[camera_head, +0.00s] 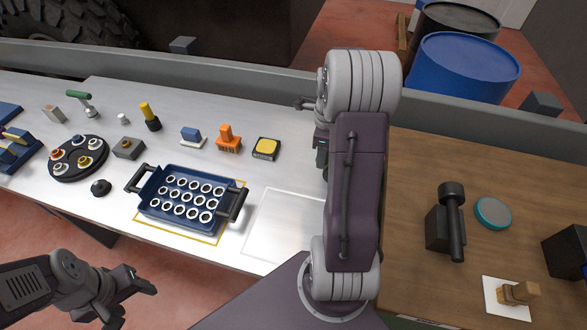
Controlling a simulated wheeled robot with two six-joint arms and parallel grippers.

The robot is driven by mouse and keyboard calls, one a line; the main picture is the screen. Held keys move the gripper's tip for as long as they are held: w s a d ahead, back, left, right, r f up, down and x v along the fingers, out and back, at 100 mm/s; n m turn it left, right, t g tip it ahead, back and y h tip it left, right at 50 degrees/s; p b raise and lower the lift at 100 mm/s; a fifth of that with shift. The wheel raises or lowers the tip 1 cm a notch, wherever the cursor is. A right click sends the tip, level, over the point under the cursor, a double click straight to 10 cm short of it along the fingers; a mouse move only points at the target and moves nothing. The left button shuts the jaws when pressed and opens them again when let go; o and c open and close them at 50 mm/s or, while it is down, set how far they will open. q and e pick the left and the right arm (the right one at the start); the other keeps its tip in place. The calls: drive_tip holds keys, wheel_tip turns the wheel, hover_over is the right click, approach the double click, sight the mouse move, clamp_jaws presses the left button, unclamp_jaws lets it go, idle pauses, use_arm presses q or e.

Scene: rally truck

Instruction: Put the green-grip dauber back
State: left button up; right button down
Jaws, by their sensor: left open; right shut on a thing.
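My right gripper (321,158) is at the right end of the white work surface (285,185), mostly hidden behind my own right arm. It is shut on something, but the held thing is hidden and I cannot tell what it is. My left gripper (137,303) is open and empty, low at the front left, off the table's front edge.
A blue tray (143,203) of white rings sits in a yellow outline; an empty white outline (262,246) lies to its right. Behind are a yellow-topped tool (150,117), an orange block (228,142) and a yellow-topped tin (266,148). A round black holder (78,157) stands left.

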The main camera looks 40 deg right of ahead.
drive_tip(key=w+f, duration=0.2)
drive_tip(key=w, duration=0.2)
drive_tip(key=w+f+p, duration=0.1)
drive_tip(key=w+f, duration=0.1)
drive_tip(key=w, duration=0.1)
drive_tip(key=w+a+f+p, duration=0.1)
drive_tip(key=w+f, duration=0.2)
drive_tip(key=w, duration=0.1)
drive_tip(key=shift+w, duration=0.3)
wheel_tip(320, 180, down, 3)
drive_tip(key=shift+s+r+p, duration=0.1)
drive_tip(key=shift+p, duration=0.65)
drive_tip(key=shift+f, duration=0.35)
drive_tip(key=shift+f, duration=0.1)
drive_tip(key=c, duration=0.9)
unclamp_jaws()
drive_tip(key=shift+c, duration=0.2)
